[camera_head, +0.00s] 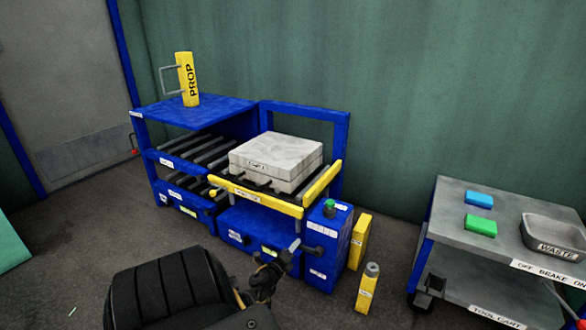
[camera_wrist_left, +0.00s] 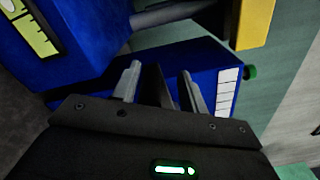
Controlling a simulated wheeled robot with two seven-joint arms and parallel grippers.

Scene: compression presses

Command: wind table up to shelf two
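The table (camera_head: 255,206) has a yellow front edge and dark rollers, and carries a pale grey block. It stands beside a blue rack (camera_head: 247,107) with roller shelves. A blue box (camera_head: 345,225) with a green knob stands at the table's front right; it also shows in the wrist view (camera_wrist_left: 205,62). A grey and black crank-like part (camera_head: 296,244) sits at the box's left face. My left gripper (camera_wrist_left: 160,85) has its fingers apart at the box, with a dark part between them; I cannot tell whether they touch it. My right gripper is not in view.
A tool cart (camera_head: 450,215) with blue and green blocks and a waste bin (camera_head: 553,235) is at the right.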

